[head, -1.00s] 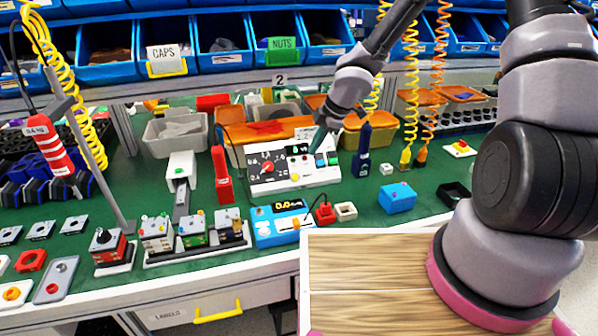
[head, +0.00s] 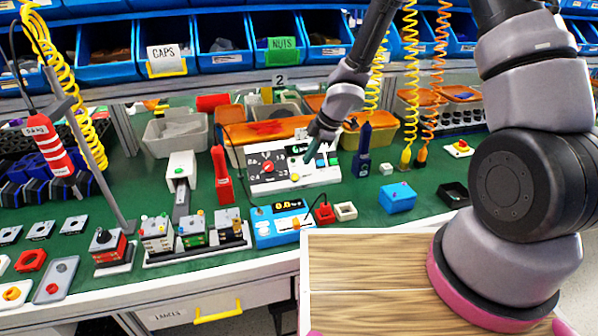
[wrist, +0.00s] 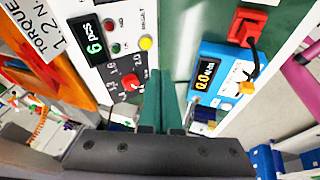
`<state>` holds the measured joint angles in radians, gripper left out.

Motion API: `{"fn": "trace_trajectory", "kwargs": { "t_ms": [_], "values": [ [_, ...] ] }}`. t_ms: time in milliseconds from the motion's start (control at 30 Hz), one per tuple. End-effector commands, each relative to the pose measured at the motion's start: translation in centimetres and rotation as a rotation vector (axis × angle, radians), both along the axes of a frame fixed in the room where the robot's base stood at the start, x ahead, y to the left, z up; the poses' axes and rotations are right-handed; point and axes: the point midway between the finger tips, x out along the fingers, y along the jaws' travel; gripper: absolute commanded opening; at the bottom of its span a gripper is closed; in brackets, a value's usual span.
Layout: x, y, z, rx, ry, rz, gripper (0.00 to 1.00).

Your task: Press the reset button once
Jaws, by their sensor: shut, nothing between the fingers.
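The white control panel (head: 262,185) stands on the green bench in the head view. It has a red rotary knob (head: 267,167), which also shows in the wrist view (wrist: 130,83). In the wrist view its display (wrist: 93,40) reads 6 pcs, beside a red button (wrist: 109,25), a green button (wrist: 115,47) and a yellow button (wrist: 146,43). Contact with the panel cannot be told.
A blue meter (head: 270,238) with a red plug (head: 325,214) stands in front of the panel. A red upright tool (head: 221,175) is to its left, a dark blue one (head: 363,150) to its right. Orange trays (head: 240,150) stand behind. A blue box (head: 397,199) lies further right.

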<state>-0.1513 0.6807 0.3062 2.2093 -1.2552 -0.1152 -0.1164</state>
Motion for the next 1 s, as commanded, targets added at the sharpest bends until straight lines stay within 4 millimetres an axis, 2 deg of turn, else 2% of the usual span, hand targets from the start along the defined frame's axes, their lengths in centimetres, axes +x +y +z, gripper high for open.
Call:
{"fn": "trace_trajectory", "kwargs": {
  "t_ms": [267, 400, 533, 733, 1000],
  "values": [
    [0.6, 1.4, -3.3, -0.002, -0.004, 0.004, 0.0],
    [1.1, 2.4, -5.9, -0.003, -0.005, 0.004, 0.0],
    [2.7, 2.6, -7.1, -0.001, -0.005, 0.0, 0.0],
    [3.7, 2.9, -8.1, -0.001, -0.004, -0.001, 0.0],
    [3.9, 2.9, -8.2, -0.001, -0.005, 0.0, 0.0]
  ]
}}
